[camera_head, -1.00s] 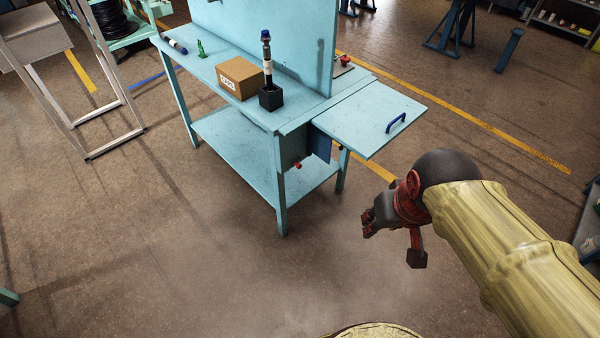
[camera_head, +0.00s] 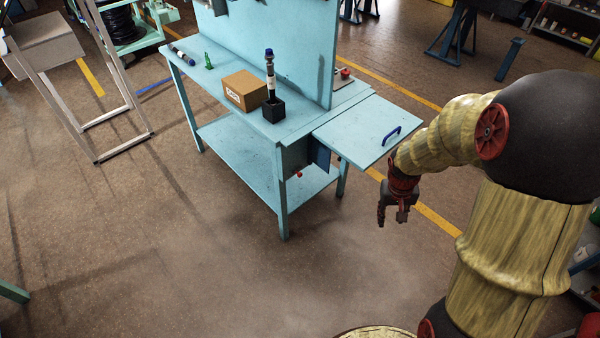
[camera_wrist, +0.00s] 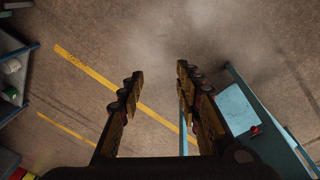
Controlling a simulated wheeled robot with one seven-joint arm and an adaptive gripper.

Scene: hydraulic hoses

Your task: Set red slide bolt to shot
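My gripper (camera_head: 394,218) hangs pointing down, to the right of the light blue workbench and below its side leaf. In the wrist view my gripper (camera_wrist: 160,82) is open, with its two fingers apart and only floor between them. A small red part (camera_head: 345,72) sits on the bench top behind the upright panel. Another small red part (camera_head: 299,174) shows under the bench top, by the blue door. In the wrist view a red knob (camera_wrist: 255,129) shows on a light blue surface at right. I cannot tell which red part is the slide bolt, nor its position.
The side leaf (camera_head: 366,128) with a blue handle (camera_head: 391,135) juts out from the workbench (camera_head: 226,101) close to my gripper. A cardboard box (camera_head: 244,91) and a black holder (camera_head: 273,110) with an upright tool stand on the bench. The floor in front is clear.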

